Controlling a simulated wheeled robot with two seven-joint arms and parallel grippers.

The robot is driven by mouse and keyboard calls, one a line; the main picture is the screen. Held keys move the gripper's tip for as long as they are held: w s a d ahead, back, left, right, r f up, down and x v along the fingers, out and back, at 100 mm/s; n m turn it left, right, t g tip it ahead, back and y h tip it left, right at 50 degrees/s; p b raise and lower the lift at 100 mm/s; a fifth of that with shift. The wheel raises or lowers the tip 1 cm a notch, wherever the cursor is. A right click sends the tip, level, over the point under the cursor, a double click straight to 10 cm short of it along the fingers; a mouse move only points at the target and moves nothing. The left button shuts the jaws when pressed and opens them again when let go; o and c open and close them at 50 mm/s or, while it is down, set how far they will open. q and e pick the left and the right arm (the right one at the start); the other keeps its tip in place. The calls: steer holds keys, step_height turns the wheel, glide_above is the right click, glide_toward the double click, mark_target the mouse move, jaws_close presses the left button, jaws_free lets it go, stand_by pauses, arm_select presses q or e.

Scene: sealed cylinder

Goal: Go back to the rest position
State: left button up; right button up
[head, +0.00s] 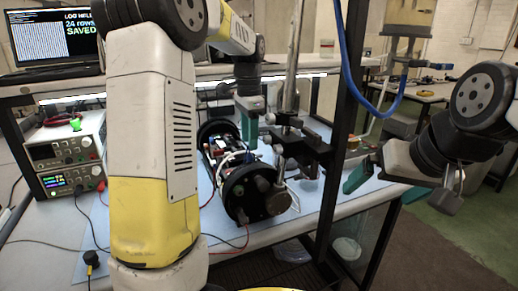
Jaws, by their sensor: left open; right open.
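The cylinder assembly (237,168) lies on the bench, with black round end caps and exposed electronics and wires between them. My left gripper (250,122) points down above and just behind it, its green fingers apart from each other only slightly in this view. Whether they touch the assembly cannot be told. My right gripper (385,186) is open and empty at the right, beyond the dark upright post, with its green fingers spread wide. My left arm covers the left middle of the bench.
A clamp stand (300,147) stands close right of the cylinder. A dark frame post (345,125) rises between it and my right gripper. Bench instruments (66,160) with cables sit at left. A laptop (52,36) reading "24 rows SAVED" is on the shelf. Open floor lies at right.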

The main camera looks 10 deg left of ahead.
arm_select(q)
steer(key=shift+r, duration=0.8)
steer(key=shift+s+r, duration=0.2)
steer(key=shift+s, duration=0.05)
steer(key=s+d+n+t+h, duration=0.2)
steer(key=s+n+t, duration=0.4)
steer(key=s, duration=1.7)
steer(key=n, duration=0.4)
steer(key=shift+s+r+n, duration=0.15)
steer(key=shift+s+n, duration=0.15)
steer(key=shift+s, duration=0.1)
